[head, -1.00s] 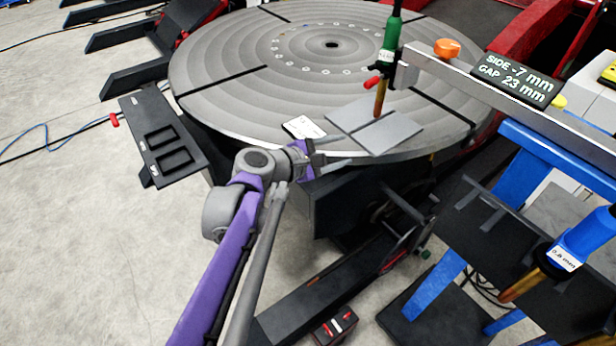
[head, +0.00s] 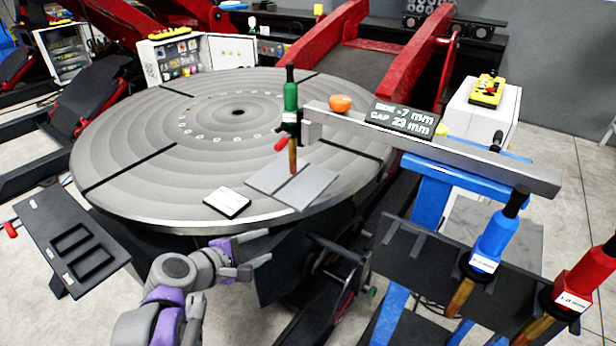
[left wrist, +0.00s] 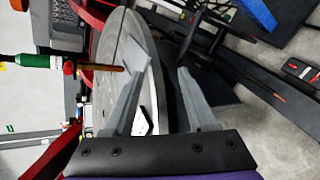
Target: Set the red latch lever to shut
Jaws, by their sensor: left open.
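The red latch lever (head: 282,144) is a small red handle beside the holder of the green torch (head: 291,100), at the end of the grey beam (head: 450,157). The torch stands upright, its copper tip over two grey plates (head: 310,185) on the round turntable (head: 130,180). In the left wrist view, the lever (left wrist: 69,67) shows at the left beside the green torch (left wrist: 40,61). My left gripper (head: 255,266) is open and empty, in front of the turntable's near rim and well apart from the lever. Its spread fingers (left wrist: 160,85) show in the left wrist view. My right gripper is not in view.
A display (head: 405,117) on the beam reads about 7 mm side and 23 mm gap. A rack at the right holds a blue torch (head: 490,245) and a red torch (head: 585,280). A white card (head: 227,202) lies near the rim. A black tray (head: 75,240) juts out left.

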